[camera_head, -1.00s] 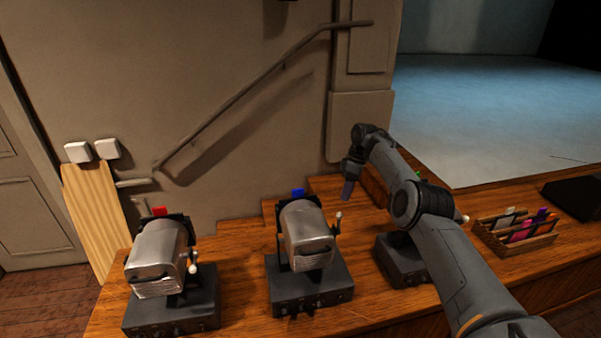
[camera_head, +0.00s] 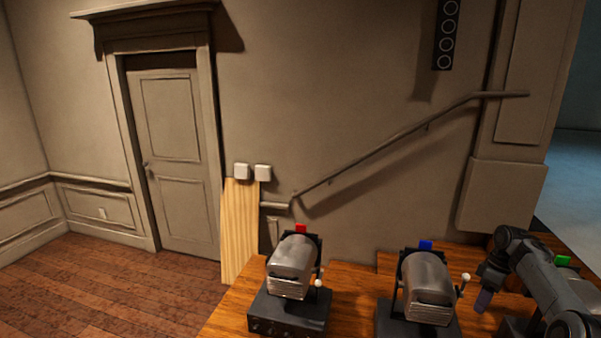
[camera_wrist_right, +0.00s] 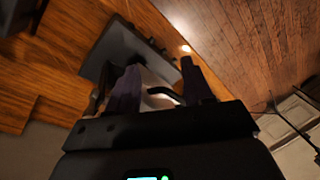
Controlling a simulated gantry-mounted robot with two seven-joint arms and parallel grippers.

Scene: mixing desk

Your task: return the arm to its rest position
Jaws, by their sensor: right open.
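My right arm comes in at the lower right of the head view. Its gripper (camera_head: 484,301) points down, just right of the middle spotlight-like device with a blue tab (camera_head: 428,288). In the right wrist view the two dark purple fingers (camera_wrist_right: 160,84) stand apart. A shiny curved part shows beyond the gap between them; I see nothing clearly held. My left gripper is not in view.
A similar device with a red tab (camera_head: 292,268) stands left on the wooden desk (camera_head: 232,304). A green tab (camera_head: 562,260) shows behind my arm, its device mostly hidden. A pale wooden board (camera_head: 239,235) leans on the wall. The floor at left is clear.

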